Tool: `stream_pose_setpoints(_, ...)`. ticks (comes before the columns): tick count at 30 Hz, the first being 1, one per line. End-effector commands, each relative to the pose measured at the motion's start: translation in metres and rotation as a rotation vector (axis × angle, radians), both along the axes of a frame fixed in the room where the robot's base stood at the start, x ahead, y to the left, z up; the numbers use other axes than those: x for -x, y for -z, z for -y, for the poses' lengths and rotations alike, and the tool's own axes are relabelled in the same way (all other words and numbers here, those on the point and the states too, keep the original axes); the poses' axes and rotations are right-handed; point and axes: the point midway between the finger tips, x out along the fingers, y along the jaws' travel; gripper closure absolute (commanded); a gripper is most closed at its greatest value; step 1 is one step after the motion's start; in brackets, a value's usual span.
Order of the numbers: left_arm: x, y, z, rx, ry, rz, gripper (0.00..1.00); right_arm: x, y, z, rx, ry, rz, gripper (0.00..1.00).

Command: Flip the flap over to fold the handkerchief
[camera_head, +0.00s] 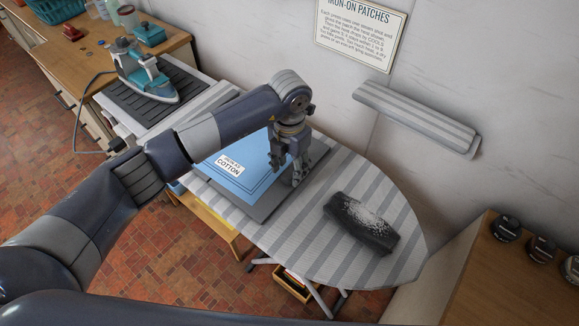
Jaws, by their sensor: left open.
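A blue handkerchief (232,184) lies flat on a grey mat (262,213) on the striped ironing board (300,245). A white label (228,163) with the word COTTON lies on its left part. My left arm reaches across from the left and hides much of its far side. My left gripper (298,182) points down at the right edge of the handkerchief and mat, and is open. I cannot tell whether it touches the cloth. The flap's edge is not clearly visible behind the gripper. My right gripper is not in view.
A dark block with white powder (362,222) lies right of the mat. A teal iron (143,72) stands on a dark rest (150,100) at the upper left. A striped sleeve board (420,115) is at the wall. Dark round jars (506,228) stand on the right-hand cabinet.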

Motion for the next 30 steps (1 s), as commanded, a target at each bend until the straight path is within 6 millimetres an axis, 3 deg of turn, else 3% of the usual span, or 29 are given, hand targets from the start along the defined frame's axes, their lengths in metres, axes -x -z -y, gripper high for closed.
stream_pose_setpoints(6,0.000,0.018,0.000,0.000,0.000,0.000,0.55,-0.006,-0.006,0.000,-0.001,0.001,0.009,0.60)
stream_pose_setpoints(15,0.000,0.021,0.001,0.002,0.001,0.001,0.55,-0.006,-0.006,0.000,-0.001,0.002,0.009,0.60)
stream_pose_setpoints(21,0.000,0.021,0.001,0.002,0.001,0.001,1.00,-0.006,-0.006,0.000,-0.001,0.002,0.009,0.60)
stream_pose_setpoints(30,-0.001,0.018,0.000,0.017,0.000,-0.009,1.00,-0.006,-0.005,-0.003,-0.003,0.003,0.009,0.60)
